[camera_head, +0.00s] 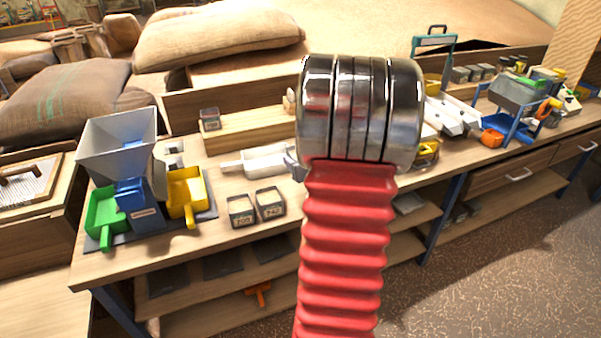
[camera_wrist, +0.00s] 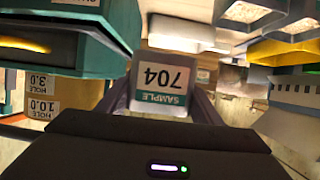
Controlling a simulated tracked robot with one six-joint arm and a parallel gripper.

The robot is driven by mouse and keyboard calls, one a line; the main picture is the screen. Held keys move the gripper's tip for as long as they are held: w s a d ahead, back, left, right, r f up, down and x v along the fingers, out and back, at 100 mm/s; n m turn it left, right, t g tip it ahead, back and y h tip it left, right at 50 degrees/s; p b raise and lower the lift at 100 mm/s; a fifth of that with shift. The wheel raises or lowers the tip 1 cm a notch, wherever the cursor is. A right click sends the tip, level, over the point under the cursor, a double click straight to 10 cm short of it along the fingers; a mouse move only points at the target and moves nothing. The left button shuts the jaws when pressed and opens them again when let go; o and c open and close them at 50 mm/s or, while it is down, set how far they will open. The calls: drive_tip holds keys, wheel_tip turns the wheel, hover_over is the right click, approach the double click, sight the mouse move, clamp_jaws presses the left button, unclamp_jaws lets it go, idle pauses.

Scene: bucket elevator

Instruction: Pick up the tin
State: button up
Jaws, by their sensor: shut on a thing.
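In the wrist view a tin (camera_wrist: 165,78) with a white and teal label reading "SAMPLE 704", upside down in the picture, sits between the two dark fingers of my gripper (camera_wrist: 163,100). The gripper is shut on it. In the head view my red and metal arm covers the middle of the bench and hides the held tin and nearly all of the gripper. Two open-topped tins, a left one (camera_head: 241,211) and a right one (camera_head: 270,204), stand side by side near the bench's front edge. A small dark tin (camera_head: 210,119) stands on a wooden step.
A hopper machine (camera_head: 118,140) with a green scoop (camera_head: 105,212) and a yellow scoop (camera_head: 186,190) stands at the bench's left. A white scoop (camera_head: 262,161) lies behind the two tins. Teal housings (camera_wrist: 75,45) and hole-labelled blocks (camera_wrist: 42,100) are close at the wrist view's left.

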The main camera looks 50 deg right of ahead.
drive_tip(key=shift+r, duration=1.95)
